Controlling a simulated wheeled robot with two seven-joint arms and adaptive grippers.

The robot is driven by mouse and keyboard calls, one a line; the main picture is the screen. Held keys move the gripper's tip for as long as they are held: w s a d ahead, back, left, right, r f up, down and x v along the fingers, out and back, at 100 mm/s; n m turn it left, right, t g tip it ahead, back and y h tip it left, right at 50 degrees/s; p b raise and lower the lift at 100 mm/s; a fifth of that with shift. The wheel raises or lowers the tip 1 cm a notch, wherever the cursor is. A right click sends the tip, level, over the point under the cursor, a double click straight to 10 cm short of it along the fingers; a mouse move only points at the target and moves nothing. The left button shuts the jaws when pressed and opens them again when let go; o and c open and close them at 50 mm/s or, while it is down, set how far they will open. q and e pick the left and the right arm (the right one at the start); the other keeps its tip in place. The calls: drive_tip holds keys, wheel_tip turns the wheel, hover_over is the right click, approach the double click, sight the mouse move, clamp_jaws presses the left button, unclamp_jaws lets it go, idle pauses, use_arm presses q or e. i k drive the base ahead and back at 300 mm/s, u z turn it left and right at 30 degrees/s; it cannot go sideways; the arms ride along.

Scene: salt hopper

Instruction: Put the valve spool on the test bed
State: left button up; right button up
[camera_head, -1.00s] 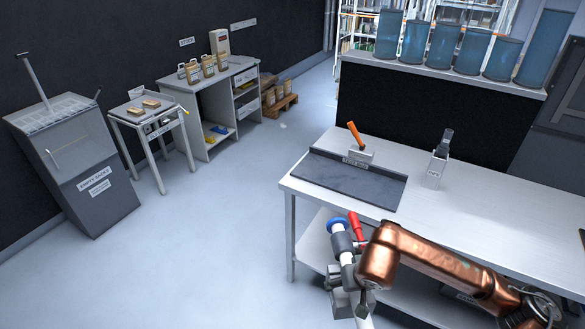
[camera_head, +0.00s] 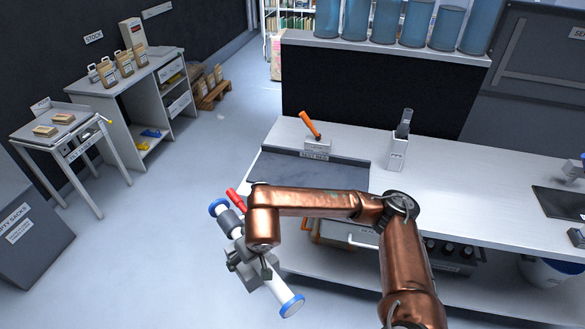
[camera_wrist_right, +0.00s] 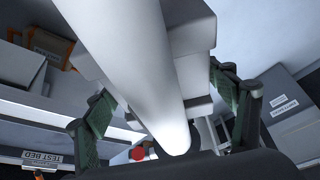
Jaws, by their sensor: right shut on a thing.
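The valve spool (camera_head: 278,288) is a white pipe with blue end rings, a grey valve body and a red handle. My right gripper (camera_head: 252,270) is shut on it around the middle, and it hangs tilted in front of the bench. In the wrist view the white pipe (camera_wrist_right: 135,65) fills the middle between the fingers, and part of the red handle shows. The test bed (camera_head: 300,170) is a dark slab with a raised back edge and a "TEST BED" label, on the bench's left end. It looks empty; my arm hides its front edge. My left gripper is not in view.
The white bench (camera_head: 455,205) has an orange-handled tool (camera_head: 311,126) behind the bed and a grey holder (camera_head: 399,145) to its right. A lower shelf holds crates. Blue cylinders (camera_head: 416,20) stand on a ledge behind. Open floor lies left of the bench.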

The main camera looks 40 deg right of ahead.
sight(313, 178)
drive_tip(key=z, duration=0.25)
drive_tip(key=i, duration=0.7)
drive_tip(key=z, duration=0.5)
